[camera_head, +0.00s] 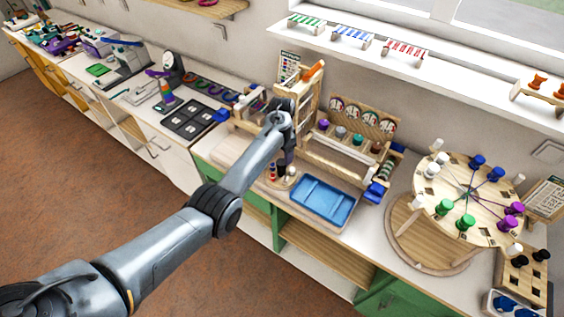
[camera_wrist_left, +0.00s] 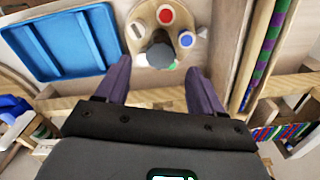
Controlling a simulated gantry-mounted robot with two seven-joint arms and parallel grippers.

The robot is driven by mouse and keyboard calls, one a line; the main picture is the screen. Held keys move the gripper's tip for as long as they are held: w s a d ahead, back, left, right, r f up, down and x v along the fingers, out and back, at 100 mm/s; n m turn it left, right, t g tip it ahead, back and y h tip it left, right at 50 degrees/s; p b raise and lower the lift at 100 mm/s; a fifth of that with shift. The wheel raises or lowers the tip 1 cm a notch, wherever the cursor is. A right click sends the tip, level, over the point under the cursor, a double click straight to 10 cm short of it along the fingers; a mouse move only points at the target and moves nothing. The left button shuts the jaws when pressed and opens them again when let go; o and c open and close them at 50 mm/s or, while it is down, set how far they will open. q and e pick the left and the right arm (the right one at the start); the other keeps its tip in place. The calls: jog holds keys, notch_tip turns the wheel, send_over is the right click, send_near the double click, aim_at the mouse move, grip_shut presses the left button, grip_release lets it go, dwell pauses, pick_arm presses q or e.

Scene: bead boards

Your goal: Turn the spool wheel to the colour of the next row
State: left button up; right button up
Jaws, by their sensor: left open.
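The spool wheel (camera_wrist_left: 146,13) is a small round wooden disc in the left wrist view, carrying red (camera_wrist_left: 165,15), blue (camera_wrist_left: 186,39) and white (camera_wrist_left: 137,31) spools. A dark knob with a grey end (camera_wrist_left: 160,56) stands near its middle. In the head view, the wheel (camera_head: 284,184) is partly hidden by my gripper. My left gripper (camera_wrist_left: 157,67) is open with its two purple fingers pointing at the wheel, one on either side of the knob and apart from it. My right gripper is in neither view.
A blue divided tray (camera_head: 322,203) lies right of the wheel. A wooden frame (camera_head: 340,158) with coloured spools stands behind. Striped bead strips (camera_wrist_left: 262,55) lie close on the right in the wrist view. A large round spool stand (camera_head: 470,195) stands farther right.

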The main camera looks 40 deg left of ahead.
aim_at(282, 162)
pick_arm(q)
jog(key=shift+f+b, duration=0.55)
jog(key=shift+f, duration=2)
jog(key=c, duration=1.1)
jog(key=shift+o, duration=0.2)
jog(key=shift+n, duration=0.4)
